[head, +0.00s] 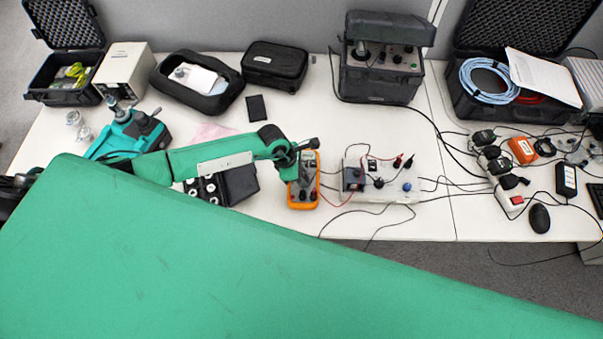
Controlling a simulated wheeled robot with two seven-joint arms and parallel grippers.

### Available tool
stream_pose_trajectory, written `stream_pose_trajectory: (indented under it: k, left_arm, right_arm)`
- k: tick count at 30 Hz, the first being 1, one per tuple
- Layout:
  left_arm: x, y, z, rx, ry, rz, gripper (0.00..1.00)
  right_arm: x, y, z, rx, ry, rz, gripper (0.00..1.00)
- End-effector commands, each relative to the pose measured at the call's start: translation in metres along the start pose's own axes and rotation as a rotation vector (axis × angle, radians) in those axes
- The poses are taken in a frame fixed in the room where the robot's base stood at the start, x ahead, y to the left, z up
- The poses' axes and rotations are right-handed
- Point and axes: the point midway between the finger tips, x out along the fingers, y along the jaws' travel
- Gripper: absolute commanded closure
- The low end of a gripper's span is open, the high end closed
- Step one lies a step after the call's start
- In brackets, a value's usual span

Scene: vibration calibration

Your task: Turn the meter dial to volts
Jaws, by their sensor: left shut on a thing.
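The meter is an orange-and-grey handheld multimeter (316,188) lying on the white table near the middle of the head view. Black and red leads run from the area of its lower end. My left arm reaches in from the left, and my left gripper (301,172) is over the meter's middle. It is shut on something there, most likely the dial. The gripper covers the dial, so its pointer and setting cannot be read. My right gripper is not in view.
A white terminal box (404,192) with knobs and leads stands just right of the meter. A black case (240,183) with round pieces lies to the left. A large black instrument case (380,80) stands behind. Cables cross the table to the right. My green body part fills the foreground.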

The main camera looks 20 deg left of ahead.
Motion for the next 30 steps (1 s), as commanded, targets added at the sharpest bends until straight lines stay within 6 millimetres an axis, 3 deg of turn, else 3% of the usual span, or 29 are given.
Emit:
stream_pose_trajectory:
  k: [30]
  left_arm:
    - [0.001, -0.005, 0.002, -0.581, 0.0, 0.24, 0.91]
  right_arm:
    - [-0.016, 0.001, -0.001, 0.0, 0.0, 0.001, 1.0]
